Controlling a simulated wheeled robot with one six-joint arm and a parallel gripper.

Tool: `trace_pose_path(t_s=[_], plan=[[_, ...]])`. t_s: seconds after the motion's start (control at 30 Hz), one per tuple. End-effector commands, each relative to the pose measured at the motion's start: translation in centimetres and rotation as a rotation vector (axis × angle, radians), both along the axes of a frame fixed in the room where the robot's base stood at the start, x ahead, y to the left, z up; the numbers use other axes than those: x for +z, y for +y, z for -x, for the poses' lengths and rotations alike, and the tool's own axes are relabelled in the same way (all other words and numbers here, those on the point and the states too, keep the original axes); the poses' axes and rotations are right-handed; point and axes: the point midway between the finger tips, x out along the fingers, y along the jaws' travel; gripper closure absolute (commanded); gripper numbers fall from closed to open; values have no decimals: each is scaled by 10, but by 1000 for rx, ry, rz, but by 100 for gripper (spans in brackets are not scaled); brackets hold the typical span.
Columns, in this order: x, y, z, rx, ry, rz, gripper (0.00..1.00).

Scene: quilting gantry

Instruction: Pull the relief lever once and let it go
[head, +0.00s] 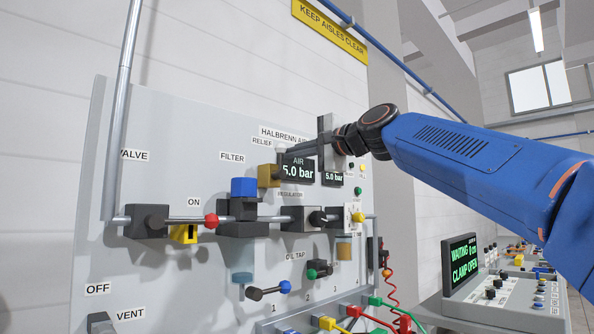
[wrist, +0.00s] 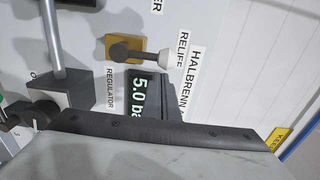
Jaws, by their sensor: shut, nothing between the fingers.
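The relief lever has a brass-coloured block (head: 268,176) on the panel under the RELIEF label. In the wrist view, its block (wrist: 110,46), short dark arm and pale knob (wrist: 165,58) show, with the arm pointing toward the RELIEF label. My gripper (head: 288,153) reaches in from the right in the head view, its fingers shut and empty. In the wrist view, my gripper (wrist: 167,80) has its narrow fingertips just beside the pale knob. I cannot tell whether they touch it. The fingers partly cover the lever in the head view.
The AIR display (head: 297,170) reads 5.0 bar close beneath my fingers. A blue-topped filter (head: 243,187), the regulator block (head: 300,218) and a red-knobbed valve handle (head: 211,220) stick out from the panel. A control console (head: 500,295) stands at lower right.

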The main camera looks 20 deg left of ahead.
Motion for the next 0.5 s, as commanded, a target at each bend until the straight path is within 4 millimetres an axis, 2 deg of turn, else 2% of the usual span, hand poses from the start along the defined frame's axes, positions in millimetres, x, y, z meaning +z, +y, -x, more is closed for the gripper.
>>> trace_pose_path(t_s=[0.3, 0.5], plan=[[-1, -5, -14, 0, 1, 1, 100], [0, -8, -16, 0, 0, 0, 100]])
